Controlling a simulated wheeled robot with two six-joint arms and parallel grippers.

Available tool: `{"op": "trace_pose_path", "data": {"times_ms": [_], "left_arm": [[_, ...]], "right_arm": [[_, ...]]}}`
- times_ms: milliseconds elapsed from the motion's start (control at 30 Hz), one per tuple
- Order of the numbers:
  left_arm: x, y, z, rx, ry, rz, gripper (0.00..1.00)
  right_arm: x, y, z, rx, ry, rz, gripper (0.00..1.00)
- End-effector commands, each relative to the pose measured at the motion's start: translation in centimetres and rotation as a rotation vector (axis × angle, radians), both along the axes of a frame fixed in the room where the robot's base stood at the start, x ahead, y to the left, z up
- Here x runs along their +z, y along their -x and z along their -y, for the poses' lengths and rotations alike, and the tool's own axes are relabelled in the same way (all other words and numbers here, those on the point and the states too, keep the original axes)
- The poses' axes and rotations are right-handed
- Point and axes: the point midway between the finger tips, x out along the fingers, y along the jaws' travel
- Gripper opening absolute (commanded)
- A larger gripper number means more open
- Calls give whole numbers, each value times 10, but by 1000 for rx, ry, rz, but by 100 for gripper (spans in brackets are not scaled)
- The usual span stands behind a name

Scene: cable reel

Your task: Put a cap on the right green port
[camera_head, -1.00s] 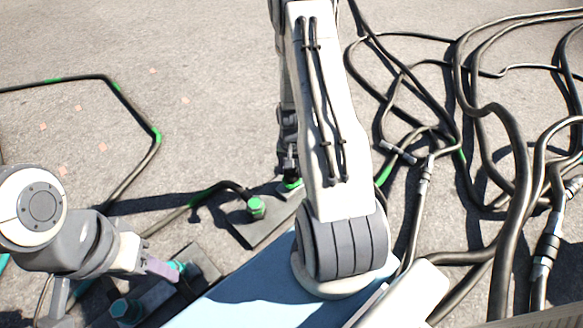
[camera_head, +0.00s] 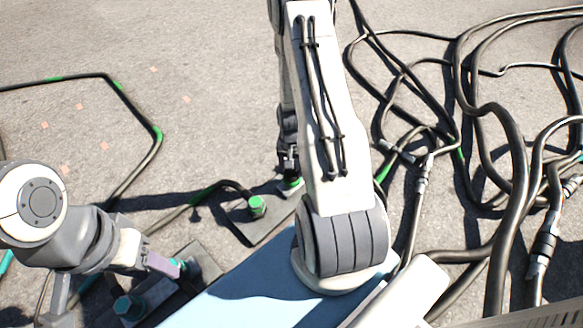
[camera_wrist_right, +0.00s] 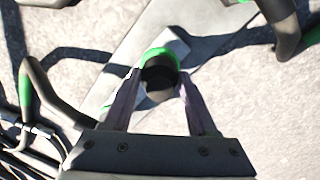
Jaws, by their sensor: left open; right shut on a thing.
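My right gripper (camera_head: 288,160) hangs low over the right green port (camera_head: 291,185), which the arm partly hides. In the right wrist view, my right gripper (camera_wrist_right: 160,78) is shut on a dark round cap (camera_wrist_right: 159,84). The green rim of the port (camera_wrist_right: 163,54) shows right behind the cap. I cannot tell whether the cap is fully seated. The left green port (camera_head: 257,206) stands on the same grey plate, with a green top. My left gripper (camera_head: 163,264) is open beside a teal fitting (camera_head: 180,266) at the lower left.
The grey plate (camera_head: 246,230) lies on rough ground. Another teal fitting (camera_head: 128,307) stands on a dark plate at the lower left. Thick black cables (camera_head: 512,150) tangle across the right. A green-marked cable (camera_head: 155,150) bends at the left. The upper left ground is mostly clear.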

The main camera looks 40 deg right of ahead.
Motion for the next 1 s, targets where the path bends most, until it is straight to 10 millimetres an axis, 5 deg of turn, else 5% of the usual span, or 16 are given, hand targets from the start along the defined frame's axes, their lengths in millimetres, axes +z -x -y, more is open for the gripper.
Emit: {"op": "trace_pose_path", "data": {"times_ms": [467,500,567,1000], "left_arm": [[-2,0,0,0,0,0,50],[-2,0,0,0,0,0,50],[-2,0,0,0,0,0,50],[3,0,0,0,0,0,50]], "right_arm": [[-6,0,0,0,0,0,0],[-6,0,0,0,0,0,70],[-6,0,0,0,0,0,93],[0,0,0,0,1,1,93]]}}
